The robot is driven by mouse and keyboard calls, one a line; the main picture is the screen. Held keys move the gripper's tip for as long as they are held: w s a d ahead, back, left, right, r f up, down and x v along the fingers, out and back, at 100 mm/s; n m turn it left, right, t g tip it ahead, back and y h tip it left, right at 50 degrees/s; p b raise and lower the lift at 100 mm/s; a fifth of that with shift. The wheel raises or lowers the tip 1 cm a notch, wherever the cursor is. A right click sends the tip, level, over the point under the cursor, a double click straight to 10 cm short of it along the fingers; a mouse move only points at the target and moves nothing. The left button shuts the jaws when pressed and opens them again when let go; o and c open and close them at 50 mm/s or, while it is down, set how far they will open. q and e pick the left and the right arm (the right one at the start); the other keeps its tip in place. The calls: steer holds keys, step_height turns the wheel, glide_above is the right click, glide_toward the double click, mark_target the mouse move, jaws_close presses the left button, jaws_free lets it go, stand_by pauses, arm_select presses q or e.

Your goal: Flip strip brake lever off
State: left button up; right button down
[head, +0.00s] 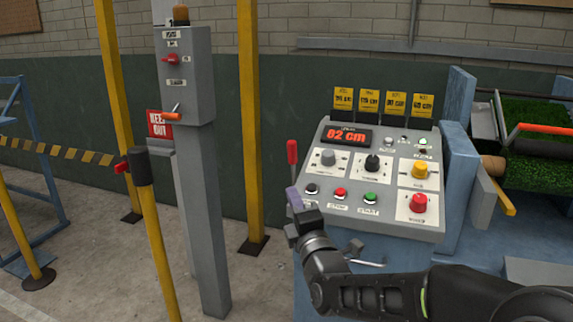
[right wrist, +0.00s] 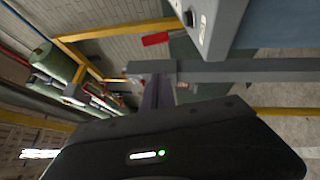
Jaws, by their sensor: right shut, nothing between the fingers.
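A lever with a red grip (head: 292,152) stands nearly upright at the left side of the grey control console (head: 325,205). No readable label names it as the strip brake lever. My right gripper (head: 293,198) is shut and empty, its purple-grey fingertips just below the red grip at the console's left edge. I cannot tell whether they touch the lever; its lower part is hidden. In the right wrist view the shut fingers (right wrist: 156,95) point up the picture, and a red piece (right wrist: 155,39), perhaps the grip, lies beyond them. My left gripper is not in view.
A grey post box (head: 187,75) left of the console carries an orange-handled lever (head: 172,115) and a red switch. Yellow posts (head: 248,120) and a striped barrier (head: 60,151) stand around it. The console has several knobs and buttons and a red display (head: 346,136).

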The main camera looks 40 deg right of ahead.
steer(key=p, duration=0.1)
glide_toward(291, 163)
steer(key=w+a+r, duration=0.2)
steer(key=w, duration=0.3)
steer(key=shift+w+d+r, duration=0.2)
steer(key=shift+d, duration=0.3)
steer(key=shift+w+d+r, duration=0.15)
steer(key=shift+d+r, duration=0.1)
steer(key=shift+d, duration=0.3)
steer(key=shift+w+d+r, duration=0.2)
steer(key=shift+d, duration=0.3)
steer(key=shift+p, duration=0.35)
